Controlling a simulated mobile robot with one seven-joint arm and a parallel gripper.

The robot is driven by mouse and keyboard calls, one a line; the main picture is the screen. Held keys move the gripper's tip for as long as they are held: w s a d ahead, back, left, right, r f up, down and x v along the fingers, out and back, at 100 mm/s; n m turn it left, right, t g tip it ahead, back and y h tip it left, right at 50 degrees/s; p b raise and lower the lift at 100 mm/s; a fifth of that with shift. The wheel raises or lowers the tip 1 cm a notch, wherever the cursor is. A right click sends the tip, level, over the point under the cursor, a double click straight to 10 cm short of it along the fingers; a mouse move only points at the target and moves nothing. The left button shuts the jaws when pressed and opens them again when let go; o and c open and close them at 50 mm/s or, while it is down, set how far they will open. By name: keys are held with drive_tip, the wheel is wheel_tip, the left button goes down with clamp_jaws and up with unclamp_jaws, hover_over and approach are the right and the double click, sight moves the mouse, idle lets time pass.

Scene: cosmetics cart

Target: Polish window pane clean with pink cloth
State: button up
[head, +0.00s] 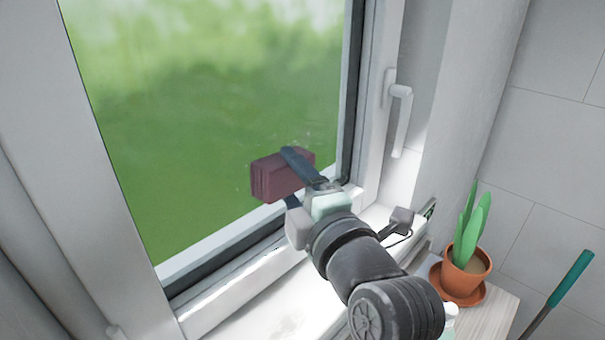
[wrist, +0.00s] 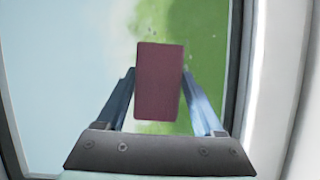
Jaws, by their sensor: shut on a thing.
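The pink cloth (head: 277,180) is a folded, dark pink block held between the two fingers of my gripper (head: 296,172). In the wrist view the cloth (wrist: 159,82) shows upright between the fingers of my gripper (wrist: 160,95). The window pane (head: 190,110) is behind it, with a blurred green and white view through the glass. The cloth is in front of the lower right part of the pane; I cannot tell whether it touches the glass. A few small specks show on the pane (wrist: 205,60) near the cloth.
A white window frame (head: 95,150) surrounds the pane, with a handle (head: 400,115) on its right side. The white sill (head: 290,310) is below. A potted plant (head: 466,262) stands on a saucer at the right, near a teal-handled tool (head: 571,280).

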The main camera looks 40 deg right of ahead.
drive_tip(key=shift+s+a, duration=0.1)
drive_tip(key=shift+a, duration=0.85)
drive_tip(key=shift+r+p, duration=0.8)
drive_tip(key=shift+r, duration=0.3)
drive_tip(key=shift+d+f+b, duration=0.15)
drive_tip(key=shift+d+b, duration=0.45)
drive_tip(key=shift+d, duration=1.05)
drive_tip(key=shift+w+d+b, duration=0.25)
drive_tip(key=shift+d+b, duration=0.2)
drive_tip(key=shift+d, duration=0.85)
drive_tip(key=shift+w+d+b, duration=0.25)
drive_tip(key=shift+d+b, duration=0.25)
drive_tip(key=shift+d, duration=0.75)
drive_tip(key=shift+w+d+b, duration=0.25)
drive_tip(key=shift+d+b, duration=0.2)
drive_tip(key=shift+d, duration=0.85)
drive_tip(key=shift+s, duration=0.1)
drive_tip(key=shift+s+d+b, duration=0.25)
drive_tip(key=shift+s+b, duration=0.1)
drive_tip(key=shift+s, duration=1.15)
drive_tip(key=shift+s+d+b, duration=0.2)
drive_tip(key=shift+s+b, duration=0.15)
drive_tip(key=shift+s, duration=1.1)
drive_tip(key=shift+s+d+b, duration=0.2)
drive_tip(key=shift+s+b, duration=0.1)
drive_tip(key=shift+s, duration=1.15)
